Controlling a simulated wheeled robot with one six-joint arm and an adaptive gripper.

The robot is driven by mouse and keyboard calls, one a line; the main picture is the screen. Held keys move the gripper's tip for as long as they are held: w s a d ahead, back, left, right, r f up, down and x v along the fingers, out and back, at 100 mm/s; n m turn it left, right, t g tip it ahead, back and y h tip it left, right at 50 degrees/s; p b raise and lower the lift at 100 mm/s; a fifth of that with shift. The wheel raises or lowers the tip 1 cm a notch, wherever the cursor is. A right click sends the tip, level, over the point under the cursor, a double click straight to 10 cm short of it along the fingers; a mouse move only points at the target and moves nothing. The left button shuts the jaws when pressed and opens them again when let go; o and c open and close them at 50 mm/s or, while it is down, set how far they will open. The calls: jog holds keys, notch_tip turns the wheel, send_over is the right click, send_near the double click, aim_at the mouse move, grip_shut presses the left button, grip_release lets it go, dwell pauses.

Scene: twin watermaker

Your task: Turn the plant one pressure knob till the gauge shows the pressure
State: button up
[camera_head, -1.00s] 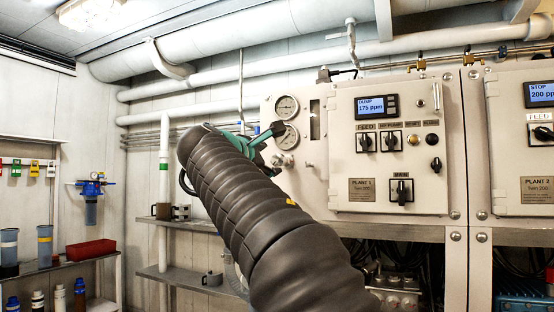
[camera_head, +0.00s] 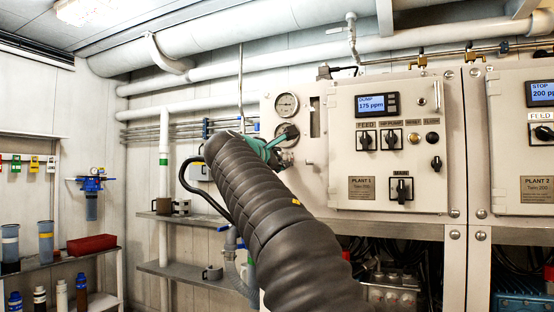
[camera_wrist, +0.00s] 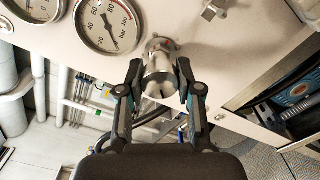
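The plant one pressure knob (camera_wrist: 158,70) is a round silver metal knob on the pale panel, seen in the wrist view. My gripper (camera_wrist: 159,72) has one dark finger on each side of it. The fingers look apart and very near its sides; I cannot tell if they touch it. The pressure gauge (camera_wrist: 107,22), a white dial in bar, is up and left of the knob; its needle is too small to read surely. In the head view my gripper (camera_head: 278,153) is just below the lower gauge (camera_head: 287,132), and it hides the knob.
A second gauge (camera_head: 286,105) sits above. The plant 1 control box (camera_head: 392,148) with switches and a display is to the right. A small metal fitting (camera_wrist: 213,10) is on the panel near the knob. Shelves (camera_head: 190,222) with mugs stand at the left.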

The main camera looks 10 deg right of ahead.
grip_shut()
jog(key=shift+m, duration=0.3)
jog(key=m, duration=0.6)
jog(key=shift+b, duration=0.4)
jog(key=m, duration=0.3)
jog(key=shift+m+b, duration=0.35)
jog(key=shift+m, duration=0.05)
jog(key=m, duration=0.3)
jog(key=shift+m+b, duration=0.35)
jog(key=shift+m, duration=0.05)
jog(key=m+b, duration=0.1)
jog(key=m, duration=0.6)
jog(key=shift+f, duration=0.1)
jog(key=m+b, duration=0.1)
jog(key=m, duration=0.5)
jog(key=shift+m, duration=0.4)
